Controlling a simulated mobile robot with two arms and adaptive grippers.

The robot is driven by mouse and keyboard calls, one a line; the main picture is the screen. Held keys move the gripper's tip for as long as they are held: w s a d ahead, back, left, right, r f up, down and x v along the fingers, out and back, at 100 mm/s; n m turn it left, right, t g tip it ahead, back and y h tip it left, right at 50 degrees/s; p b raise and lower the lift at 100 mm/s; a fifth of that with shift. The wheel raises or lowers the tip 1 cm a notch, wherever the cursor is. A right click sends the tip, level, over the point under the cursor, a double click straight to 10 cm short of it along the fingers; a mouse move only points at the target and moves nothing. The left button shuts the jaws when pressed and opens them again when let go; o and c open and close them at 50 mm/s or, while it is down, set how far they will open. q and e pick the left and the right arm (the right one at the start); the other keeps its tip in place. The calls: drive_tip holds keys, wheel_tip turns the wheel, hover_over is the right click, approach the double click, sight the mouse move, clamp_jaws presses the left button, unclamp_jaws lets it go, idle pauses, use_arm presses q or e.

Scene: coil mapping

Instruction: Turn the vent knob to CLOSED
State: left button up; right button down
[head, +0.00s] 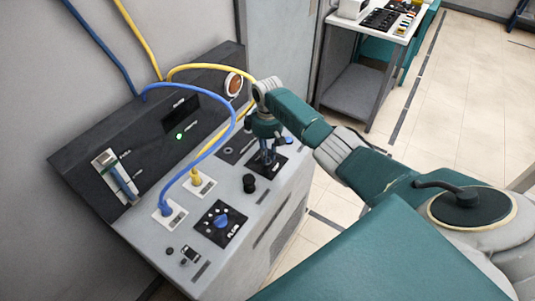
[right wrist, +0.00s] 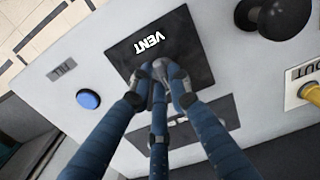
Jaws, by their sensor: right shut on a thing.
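The vent plate (right wrist: 198,35) is a black square marked VENT on the pale console top. It also shows in the head view (head: 281,166), at the right part of the console. My right gripper (head: 267,157) points down onto this plate. In the right wrist view its fingers (right wrist: 158,76) are closed together at the middle of the plate, around the vent knob. The knob is hidden by the fingertips, so its pointing direction cannot be seen. Any CLOSED mark is not readable. My left gripper is not in view.
A blue button (right wrist: 88,99) lies beside the plate. A black knob (head: 249,184) stands in front of it. A blue dial (head: 221,221) sits nearer. A blue hose (head: 220,142) and a yellow hose (head: 205,67) arch over the console. A cart (head: 352,85) stands behind.

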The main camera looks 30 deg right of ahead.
drive_tip(key=shift+w+r, duration=0.15)
drive_tip(key=c, duration=1.7)
unclamp_jaws()
drive_tip(key=shift+o, duration=0.3)
wheel_tip(320, 180, up, 12)
